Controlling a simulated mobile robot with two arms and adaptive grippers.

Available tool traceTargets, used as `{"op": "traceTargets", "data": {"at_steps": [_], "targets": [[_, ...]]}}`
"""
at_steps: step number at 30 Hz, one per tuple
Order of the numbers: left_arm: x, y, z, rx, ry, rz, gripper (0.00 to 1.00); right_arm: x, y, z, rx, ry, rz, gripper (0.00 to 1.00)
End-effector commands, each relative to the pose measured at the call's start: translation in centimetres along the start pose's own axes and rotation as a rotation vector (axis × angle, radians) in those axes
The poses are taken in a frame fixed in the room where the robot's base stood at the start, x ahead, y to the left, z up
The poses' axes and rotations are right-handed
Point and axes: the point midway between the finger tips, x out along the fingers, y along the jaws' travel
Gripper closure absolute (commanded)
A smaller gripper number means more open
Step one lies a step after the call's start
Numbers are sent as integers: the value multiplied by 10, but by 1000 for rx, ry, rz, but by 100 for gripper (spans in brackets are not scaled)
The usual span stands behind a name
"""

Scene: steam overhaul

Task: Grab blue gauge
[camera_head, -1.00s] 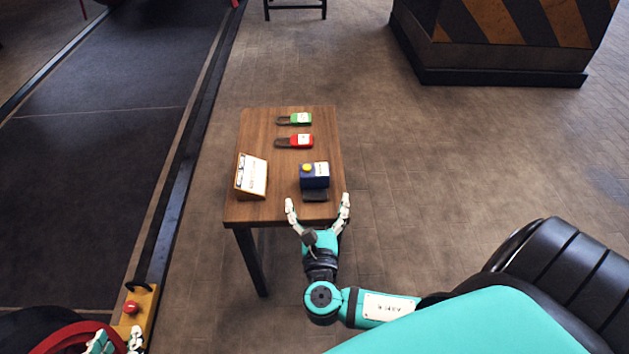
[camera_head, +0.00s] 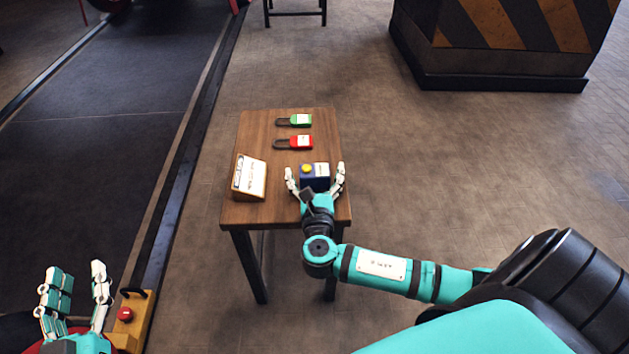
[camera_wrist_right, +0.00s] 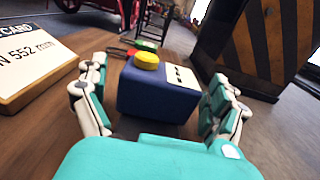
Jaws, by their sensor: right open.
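The blue gauge (camera_head: 315,176) is a dark blue box with a yellow knob and a white label on top. It stands on the near right part of the small wooden table (camera_head: 258,213). My right gripper (camera_head: 315,176) is open, with one finger at each side of the gauge's near end. In the right wrist view, the gauge (camera_wrist_right: 155,100) sits between the open fingers of the right gripper (camera_wrist_right: 158,105), with a gap visible on the left side. My left gripper (camera_head: 75,290) is open and empty at the lower left, away from the table.
A card on a wooden stand (camera_head: 249,177) is left of the gauge. A red padlock (camera_head: 296,142) and a green padlock (camera_head: 296,121) lie behind it. A yellow box with a red button (camera_head: 125,314) is beside my left gripper. A striped block (camera_head: 490,50) stands far right.

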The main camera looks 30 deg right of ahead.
Motion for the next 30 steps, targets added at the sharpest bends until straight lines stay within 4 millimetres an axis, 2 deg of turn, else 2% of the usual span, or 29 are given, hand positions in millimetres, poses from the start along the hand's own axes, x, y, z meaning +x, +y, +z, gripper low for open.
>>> {"op": "traceTargets", "data": {"at_steps": [7, 24, 30], "targets": [[0, 0, -2, 0, 12, 1, 60, 2, 0, 0, 0, 0, 0, 4], [0, 0, -2, 0, 10, 0, 60, 1, 0, 0, 1, 1, 1, 77], [0, 0, -2, 0, 9, 0, 60, 1, 0, 1, 2, -2, 1, 79]]}}
